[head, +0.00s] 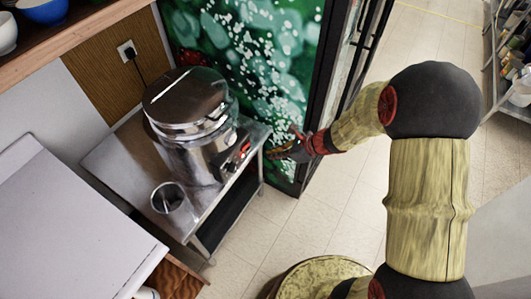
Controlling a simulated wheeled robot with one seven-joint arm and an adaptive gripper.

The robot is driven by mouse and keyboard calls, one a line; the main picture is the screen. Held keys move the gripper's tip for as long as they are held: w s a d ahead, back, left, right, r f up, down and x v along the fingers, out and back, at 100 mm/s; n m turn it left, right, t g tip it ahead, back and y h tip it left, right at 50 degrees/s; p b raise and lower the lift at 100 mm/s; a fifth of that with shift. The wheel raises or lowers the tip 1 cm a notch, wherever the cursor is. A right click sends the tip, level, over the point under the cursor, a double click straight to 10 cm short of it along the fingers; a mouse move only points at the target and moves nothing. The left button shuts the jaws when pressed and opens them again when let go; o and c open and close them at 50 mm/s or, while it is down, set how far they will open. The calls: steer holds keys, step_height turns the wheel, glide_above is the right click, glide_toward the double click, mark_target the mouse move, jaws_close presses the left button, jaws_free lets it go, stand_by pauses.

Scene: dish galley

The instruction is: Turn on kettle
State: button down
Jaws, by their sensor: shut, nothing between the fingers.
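The kettle (183,110) is a large shiny metal urn with a round lid, standing upright on a small steel table (128,163). A dark control panel (237,150) with small red-lit parts is on its right side, facing my gripper. My gripper (272,154) is just right of the panel, close to the table's right edge. It is shut with nothing in it.
A metal cup (168,197) stands on the table in front of the kettle. A white counter (65,235) is at the lower left. A dark-framed door (325,90) stands behind my gripper. A wall socket (127,51) has a black plug. Tiled floor (330,215) lies open.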

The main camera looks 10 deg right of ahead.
steer(key=shift+v, duration=1)
steer(key=shift+s, duration=0.15)
steer(key=s+d+r+n+g+h, duration=0.1)
steer(key=s+r+n+g, duration=0.15)
steer(key=s+n, duration=0.45)
steer(key=s+d+r+n+g+h, duration=0.1)
steer(key=s+r+n+g, duration=0.1)
steer(key=s+r+n, duration=0.4)
steer(key=s+d+r+n+t+h, duration=0.2)
steer(key=s+r+n, duration=0.3)
steer(key=r, duration=0.4)
steer(key=s+d+r+n+t+h, duration=0.3)
steer(key=s+d+r+n, duration=0.1)
steer(key=r, duration=0.5)
steer(key=shift+s+d+r+n+h, duration=0.25)
steer(key=shift+s+n+h, duration=0.25)
steer(key=shift+n, duration=0.5)
